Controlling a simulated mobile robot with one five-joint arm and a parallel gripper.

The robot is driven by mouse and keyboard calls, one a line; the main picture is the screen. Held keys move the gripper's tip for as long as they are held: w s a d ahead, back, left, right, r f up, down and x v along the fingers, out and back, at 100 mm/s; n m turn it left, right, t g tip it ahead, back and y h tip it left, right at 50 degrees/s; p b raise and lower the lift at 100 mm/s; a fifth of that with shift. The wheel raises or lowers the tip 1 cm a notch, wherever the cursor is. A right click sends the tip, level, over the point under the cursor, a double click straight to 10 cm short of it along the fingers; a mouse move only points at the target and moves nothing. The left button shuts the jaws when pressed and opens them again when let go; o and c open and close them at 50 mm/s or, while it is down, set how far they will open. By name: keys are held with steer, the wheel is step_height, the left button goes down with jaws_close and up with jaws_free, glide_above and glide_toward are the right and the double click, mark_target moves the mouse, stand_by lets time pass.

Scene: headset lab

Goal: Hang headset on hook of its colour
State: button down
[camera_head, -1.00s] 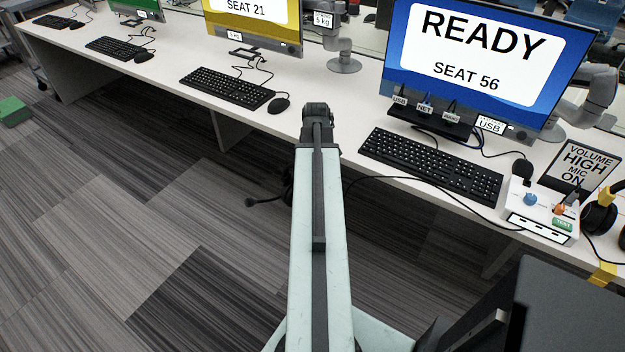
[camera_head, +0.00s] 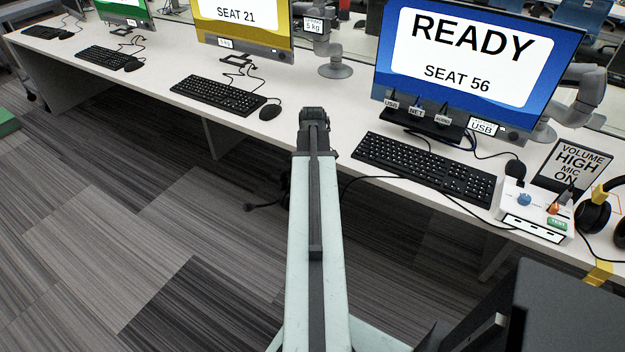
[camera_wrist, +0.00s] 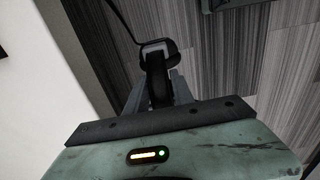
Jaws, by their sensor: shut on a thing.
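In the wrist view my gripper (camera_wrist: 159,82) is shut on a dark headset (camera_wrist: 157,62), of which only a narrow black part and a pale patch show. A thin cable runs up from it. In the head view the held headset (camera_head: 284,190) hangs mostly hidden behind my arm, below the desk's front edge, with a stub reaching left. Its colour mark cannot be made out. A yellow hook (camera_head: 598,272) is at the desk's front edge at the far right. A second headset (camera_head: 594,212), black with yellow, rests on the desk there.
A white desk (camera_head: 310,85) runs across the view. On it are a blue-screen monitor (camera_head: 470,60), keyboard (camera_head: 425,168), control box (camera_head: 532,208) and black sign (camera_head: 572,168). A cable runs from behind my arm towards the box. Carpet floor (camera_head: 100,200) is open at left.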

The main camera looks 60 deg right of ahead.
steer(key=c, duration=1)
jaws_free()
steer(key=shift+r, duration=0.1)
step_height(320, 180, up, 8)
steer(key=p, duration=0.8)
steer(key=shift+f, duration=0.2)
